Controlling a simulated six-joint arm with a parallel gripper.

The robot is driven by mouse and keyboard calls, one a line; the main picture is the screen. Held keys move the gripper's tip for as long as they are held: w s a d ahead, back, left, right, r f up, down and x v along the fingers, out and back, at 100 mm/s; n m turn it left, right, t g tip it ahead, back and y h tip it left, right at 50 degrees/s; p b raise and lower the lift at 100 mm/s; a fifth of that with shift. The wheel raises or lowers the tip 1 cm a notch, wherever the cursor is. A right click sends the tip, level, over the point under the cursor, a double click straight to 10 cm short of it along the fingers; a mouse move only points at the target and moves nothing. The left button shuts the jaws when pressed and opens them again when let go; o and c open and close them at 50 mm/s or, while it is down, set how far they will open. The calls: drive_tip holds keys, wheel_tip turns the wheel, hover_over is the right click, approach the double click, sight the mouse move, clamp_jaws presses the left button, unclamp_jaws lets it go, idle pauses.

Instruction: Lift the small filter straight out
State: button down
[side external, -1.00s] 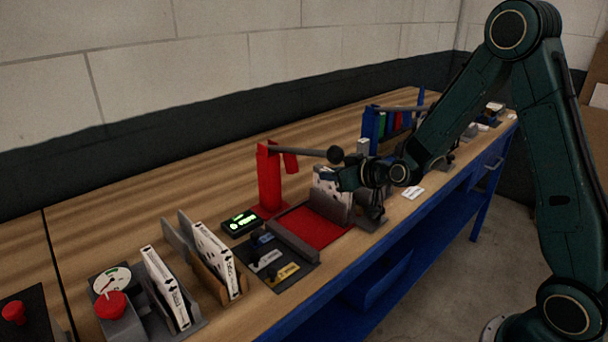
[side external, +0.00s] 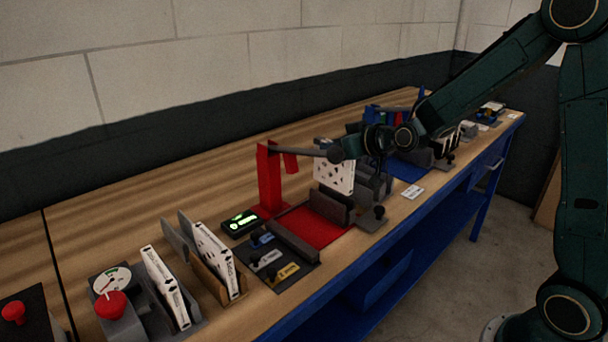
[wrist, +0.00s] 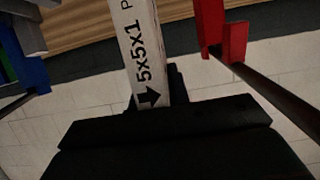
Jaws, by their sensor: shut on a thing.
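The small filter (side external: 334,176) is a white boxed panel with dark marks. It stands upright over the grey holder (side external: 330,208) on the red mat. It sits high, with its lower edge near the holder's wall top; I cannot tell whether it is fully clear. In the wrist view, its white narrow edge (wrist: 148,60) reads "5x5x1" with an arrow. My gripper (side external: 348,147) is shut on the filter near its top right. In the wrist view, my dark gripper (wrist: 165,125) lies across the bottom, and its contact with the box is partly hidden.
A red post (side external: 269,180) carries a dark lever whose round knob (side external: 335,155) is very close to the filter and gripper. A display (side external: 240,222) stands front left, with labelled switches (side external: 268,262) beside it. Other boxed filters (side external: 215,258) stand in racks at left. A white card (side external: 413,192) lies right.

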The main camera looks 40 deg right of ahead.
wheel_tip(320, 180, up, 12)
drive_tip(key=shift+r, duration=0.2)
idle(0.7)
